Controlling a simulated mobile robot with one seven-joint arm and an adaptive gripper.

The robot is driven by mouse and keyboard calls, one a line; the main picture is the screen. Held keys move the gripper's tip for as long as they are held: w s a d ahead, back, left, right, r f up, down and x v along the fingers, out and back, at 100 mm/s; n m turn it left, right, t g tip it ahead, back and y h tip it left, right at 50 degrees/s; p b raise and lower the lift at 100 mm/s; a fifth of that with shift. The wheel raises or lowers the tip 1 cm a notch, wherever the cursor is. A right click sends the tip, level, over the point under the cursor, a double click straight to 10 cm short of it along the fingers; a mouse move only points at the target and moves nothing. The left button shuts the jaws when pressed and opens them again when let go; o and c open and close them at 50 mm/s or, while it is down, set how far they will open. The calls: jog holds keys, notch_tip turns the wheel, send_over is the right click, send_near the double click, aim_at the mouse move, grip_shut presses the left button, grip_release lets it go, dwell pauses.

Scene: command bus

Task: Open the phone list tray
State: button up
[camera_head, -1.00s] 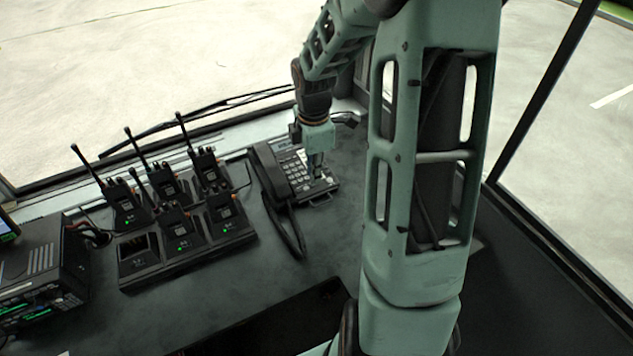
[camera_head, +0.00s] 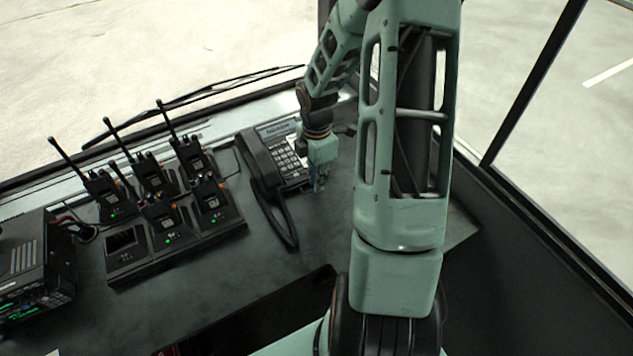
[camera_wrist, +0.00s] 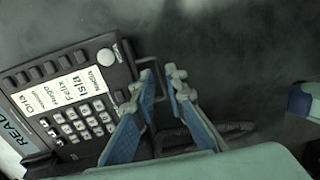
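The black desk phone (camera_head: 283,150) stands on the dark console, its handset (camera_head: 258,160) along its left side. In the wrist view the phone (camera_wrist: 75,108) shows its keypad and a white name list. A thin dark wire loop handle (camera_wrist: 143,62) sticks out at its near edge, probably the list tray's pull; the tray itself is hidden. My gripper (camera_head: 319,186) is just off the phone's front edge. In the wrist view the blue fingers of my gripper (camera_wrist: 163,76) are partly apart, with a narrow gap, at the handle. Contact is unclear.
Several handheld radios stand in a charger (camera_head: 175,252) left of the phone. A radio unit (camera_head: 35,265) is at the far left.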

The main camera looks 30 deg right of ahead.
jog(key=shift+f, duration=0.45)
jog(key=shift+c, duration=0.2)
grip_shut()
jog(key=shift+o, duration=0.2)
grip_release()
notch_tip(320, 180, up, 12)
jog(key=p, duration=1)
jog(key=shift+r, duration=0.2)
